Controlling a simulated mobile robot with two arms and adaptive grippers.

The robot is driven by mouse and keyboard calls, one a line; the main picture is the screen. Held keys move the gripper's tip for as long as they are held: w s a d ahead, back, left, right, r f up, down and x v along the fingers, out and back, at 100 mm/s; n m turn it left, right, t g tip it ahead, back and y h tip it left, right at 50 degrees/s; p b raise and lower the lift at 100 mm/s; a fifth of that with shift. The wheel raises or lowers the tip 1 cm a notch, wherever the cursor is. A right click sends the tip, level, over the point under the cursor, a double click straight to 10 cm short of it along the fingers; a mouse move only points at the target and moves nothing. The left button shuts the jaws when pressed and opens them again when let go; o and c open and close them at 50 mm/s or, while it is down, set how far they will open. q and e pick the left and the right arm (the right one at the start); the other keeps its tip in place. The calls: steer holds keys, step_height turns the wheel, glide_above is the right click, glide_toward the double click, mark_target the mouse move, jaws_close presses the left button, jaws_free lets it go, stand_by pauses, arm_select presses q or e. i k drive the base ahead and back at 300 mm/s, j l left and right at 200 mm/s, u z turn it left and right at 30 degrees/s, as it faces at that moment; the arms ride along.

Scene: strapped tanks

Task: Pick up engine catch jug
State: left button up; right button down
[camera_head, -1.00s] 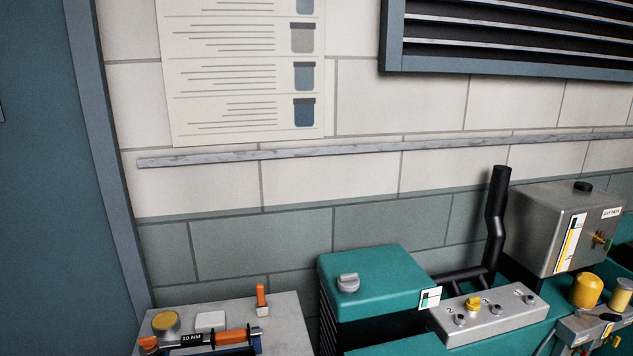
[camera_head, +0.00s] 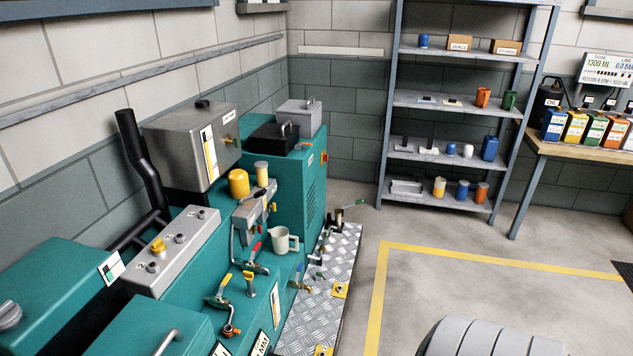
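A pale beige jug (camera_head: 283,241) with a handle stands upright on the lower ledge of the teal engine unit (camera_head: 265,309), near the ledge's right edge. It is the only jug of this kind that I can make out, but no label on it is readable. A red-handled valve (camera_head: 257,247) is close on its left, and more valves are below and in front of it.
A metal tread plate (camera_head: 318,290) runs along the unit's right side, with small valves beside it. A shelf rack (camera_head: 442,101) and a wooden workbench (camera_head: 592,156) with bottles stand at the back right.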

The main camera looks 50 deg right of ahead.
mark_target(280, 235)
steer(key=z, duration=1.4)
steer(key=l, duration=0.7)
steer(key=i+l+u, duration=0.1)
steer(key=l, duration=0.55)
steer(key=i, duration=0.05)
